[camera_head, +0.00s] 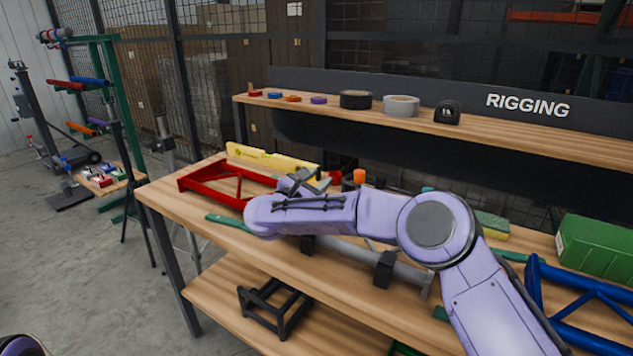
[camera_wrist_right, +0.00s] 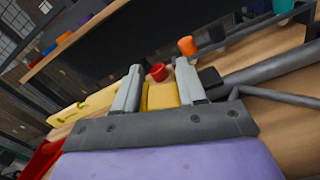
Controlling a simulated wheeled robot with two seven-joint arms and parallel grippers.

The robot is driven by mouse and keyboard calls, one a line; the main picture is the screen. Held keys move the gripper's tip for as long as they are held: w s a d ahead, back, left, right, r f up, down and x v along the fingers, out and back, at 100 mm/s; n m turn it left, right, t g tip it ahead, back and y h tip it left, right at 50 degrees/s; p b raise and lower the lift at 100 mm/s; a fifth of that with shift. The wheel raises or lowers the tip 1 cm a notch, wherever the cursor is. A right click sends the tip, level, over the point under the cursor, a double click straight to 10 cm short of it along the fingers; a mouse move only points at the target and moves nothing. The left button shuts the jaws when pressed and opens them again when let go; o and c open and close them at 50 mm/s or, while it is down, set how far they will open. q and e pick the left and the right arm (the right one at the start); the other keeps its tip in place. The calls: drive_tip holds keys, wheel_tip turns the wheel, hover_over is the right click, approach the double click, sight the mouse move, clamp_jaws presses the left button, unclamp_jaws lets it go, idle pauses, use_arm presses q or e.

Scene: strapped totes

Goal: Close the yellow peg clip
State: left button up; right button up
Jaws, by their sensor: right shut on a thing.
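My right gripper (camera_head: 306,184) is over the workbench, partly hidden by its own wrist and forearm. In the right wrist view its two grey fingers (camera_wrist_right: 158,72) are on either side of a yellow block-like piece, the yellow peg clip (camera_wrist_right: 162,96), and are shut on it. Only a small part of the clip shows between the fingers, so I cannot tell whether its jaws are open or closed. In the head view the arm and gripper hide the clip. My left gripper is not in view.
A long yellow bar (camera_head: 270,158) and a red frame (camera_head: 215,184) lie left of the gripper on the workbench (camera_head: 160,196). An orange-topped item (camera_head: 360,176) stands close by. A grey tube (camera_head: 345,256) lies in front; a green box (camera_head: 597,246) is at right.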

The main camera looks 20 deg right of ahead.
drive_tip(key=shift+n, duration=0.3)
drive_tip(key=shift+w+a+r+n+b, duration=0.15)
drive_tip(key=shift+w+a+n, duration=0.1)
drive_tip(key=shift+n, duration=0.35)
drive_tip(key=shift+w+a+r+n+b, duration=0.1)
drive_tip(key=shift+w+n+b, duration=0.1)
drive_tip(key=shift+n, duration=0.4)
drive_tip(key=shift+w+a+r+n, duration=0.2)
drive_tip(key=shift+w+a+n, duration=0.15)
drive_tip(key=shift+n, duration=0.55)
drive_tip(key=shift+w+a+r+n, duration=0.2)
drive_tip(key=shift+w+n, duration=0.2)
drive_tip(key=shift+n, duration=0.5)
drive_tip(key=o, duration=0.9)
drive_tip(key=shift+s+d, duration=0.1)
